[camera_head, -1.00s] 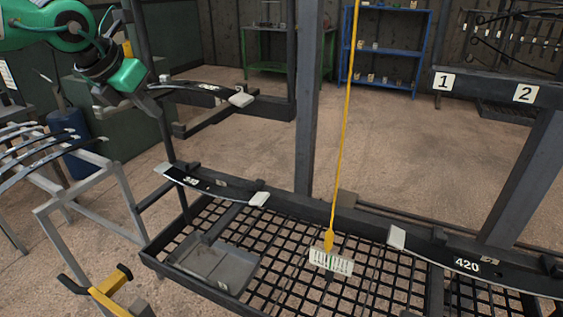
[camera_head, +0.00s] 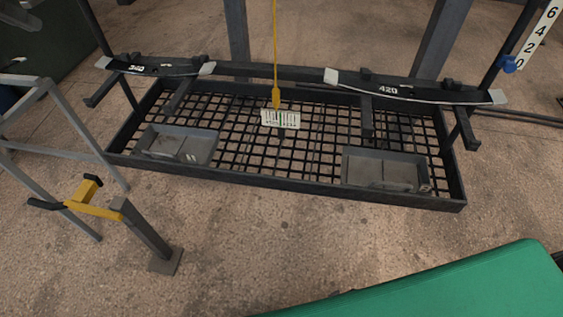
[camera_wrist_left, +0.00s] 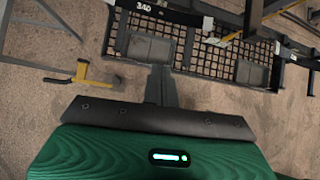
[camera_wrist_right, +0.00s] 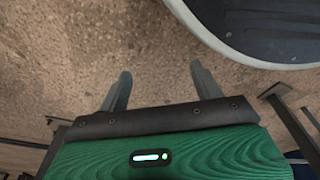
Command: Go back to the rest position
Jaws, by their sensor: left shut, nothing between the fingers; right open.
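My left gripper (camera_wrist_left: 160,84) is shut and empty in the left wrist view, its fingers together in front of the green wrist housing. The rack's mesh tray lies beyond the fingertips there. My right gripper (camera_wrist_right: 160,72) is open in the right wrist view, its two fingers apart with only bare floor between them. In the head view neither gripper's fingers can be made out clearly. The rack's mesh tray (camera_head: 262,184) stands across the middle of the head view. A leaf spring marked 340 (camera_head: 160,70) lies at its left and one marked 420 (camera_head: 400,91) at its right.
Two grey bins (camera_head: 205,152) (camera_head: 350,158) sit in the mesh tray. A white label (camera_head: 280,119) hangs on a yellow cord (camera_head: 275,60). A grey frame with a yellow bracket (camera_head: 93,210) stands at the left. The floor before the rack is open.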

